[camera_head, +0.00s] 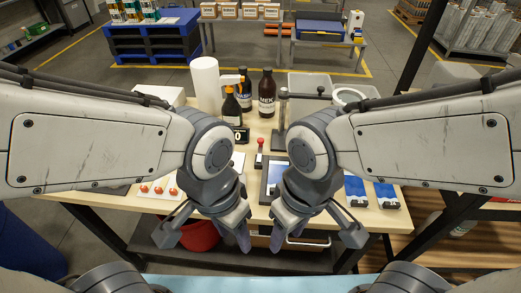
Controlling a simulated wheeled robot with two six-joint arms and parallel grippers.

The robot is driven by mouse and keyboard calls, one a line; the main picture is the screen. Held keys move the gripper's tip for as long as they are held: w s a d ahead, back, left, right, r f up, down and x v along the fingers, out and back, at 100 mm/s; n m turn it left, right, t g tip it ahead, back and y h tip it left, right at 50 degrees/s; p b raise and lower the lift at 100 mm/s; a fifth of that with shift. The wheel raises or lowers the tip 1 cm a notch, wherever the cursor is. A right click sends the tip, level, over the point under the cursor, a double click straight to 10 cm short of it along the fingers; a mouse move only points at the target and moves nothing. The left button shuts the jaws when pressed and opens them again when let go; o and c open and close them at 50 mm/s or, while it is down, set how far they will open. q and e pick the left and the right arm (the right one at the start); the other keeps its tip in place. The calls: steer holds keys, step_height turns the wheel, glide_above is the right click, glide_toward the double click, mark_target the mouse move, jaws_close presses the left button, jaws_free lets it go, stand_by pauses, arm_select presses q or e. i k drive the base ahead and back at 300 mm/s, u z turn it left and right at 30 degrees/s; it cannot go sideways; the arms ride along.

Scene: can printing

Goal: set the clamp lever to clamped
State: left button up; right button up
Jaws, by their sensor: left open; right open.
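A small upright lever with a red ball knob (261,143) stands on the wooden table, between my two forearms. It looks like the clamp lever, but its clamped or unclamped setting cannot be told at this size. My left gripper (205,237) is open and empty, nearer to me than the lever and to its left, at the table's front edge. My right gripper (316,238) is open and empty, nearer and to the lever's right. Neither touches the lever. A dark-framed screen plate (273,174) lies just right of the lever, partly hidden by my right wrist.
Dark bottles (267,94) and a white roll (206,84) stand behind the lever. A dark post (283,112) rises right of it. A red bin (201,236) sits below the front edge. My arms hide much of the table.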

mark_target(260, 141)
steer(key=z, duration=0.1)
steer(key=k, duration=0.2)
steer(key=u, duration=0.8)
steer(key=i, duration=0.55)
steer(key=z, duration=0.35)
